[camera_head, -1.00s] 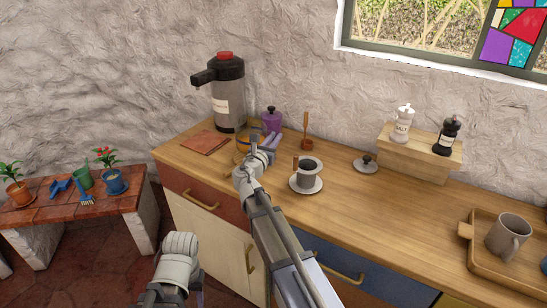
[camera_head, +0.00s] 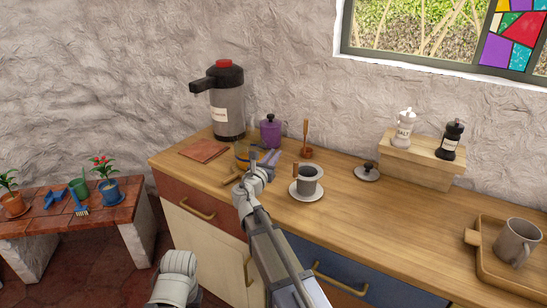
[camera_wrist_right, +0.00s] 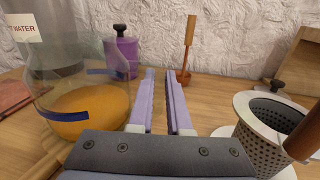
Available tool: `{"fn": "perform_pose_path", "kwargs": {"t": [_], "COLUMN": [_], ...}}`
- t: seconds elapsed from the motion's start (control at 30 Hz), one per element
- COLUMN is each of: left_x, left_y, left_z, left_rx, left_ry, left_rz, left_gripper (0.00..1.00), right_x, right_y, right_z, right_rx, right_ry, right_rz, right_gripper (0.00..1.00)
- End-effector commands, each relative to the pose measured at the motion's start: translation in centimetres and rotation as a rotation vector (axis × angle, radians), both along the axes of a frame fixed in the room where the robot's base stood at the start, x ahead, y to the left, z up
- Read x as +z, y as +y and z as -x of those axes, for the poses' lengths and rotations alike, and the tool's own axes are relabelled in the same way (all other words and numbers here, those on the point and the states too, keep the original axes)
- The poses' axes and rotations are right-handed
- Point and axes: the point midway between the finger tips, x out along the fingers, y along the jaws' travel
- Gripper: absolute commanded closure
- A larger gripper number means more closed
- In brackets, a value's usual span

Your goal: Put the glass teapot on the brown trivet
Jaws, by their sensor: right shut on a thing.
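The clear glass teapot (camera_head: 242,156) holds amber liquid and stands upright at the counter's left part. It is large at the left of the right wrist view (camera_wrist_right: 85,105), with blue bands on its glass. My right gripper (camera_head: 266,158) is at the teapot's right side, its purple fingers (camera_wrist_right: 160,100) close together and shut on the teapot. The gripped part is hard to make out, and I cannot tell whether the base touches the counter. The brown trivet (camera_head: 204,151) is a flat, empty square left of the teapot.
A dark-topped water dispenser (camera_head: 229,108) stands behind the trivet. A purple canister (camera_head: 271,132) and a wooden utensil in its holder (camera_head: 306,152) stand behind the teapot. A metal filter cup on a saucer (camera_head: 307,195) is close to my right gripper's right.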

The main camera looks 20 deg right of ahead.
Motion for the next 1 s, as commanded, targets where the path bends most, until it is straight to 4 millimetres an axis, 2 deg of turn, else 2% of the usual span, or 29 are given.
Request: {"fn": "perform_pose_path", "kwargs": {"t": [0.03,0.27,0.6,1.0], "left_x": [-0.1,-0.1,0.4,0.0], "left_y": [0.0,0.0,0.0,0.0], "left_z": [0.0,0.0,0.0,0.0], "left_rx": [0.0,0.0,0.0,0.0], "left_ry": [0.0,0.0,0.0,0.0], "left_rz": [0.0,0.0,0.0,0.0], "left_gripper": [0.5,0.5,0.5,0.5], "right_x": [-0.1,-0.1,0.4,0.0], "right_y": [0.0,0.0,0.1,5.3], "right_z": [0.0,0.0,0.1,5.9], "right_rx": [0.0,0.0,0.0,0.004], "right_ry": [0.0,0.0,0.0,0.0], "right_rz": [0.0,0.0,0.0,0.0], "right_gripper": [0.81,0.55,0.54,0.54]}}
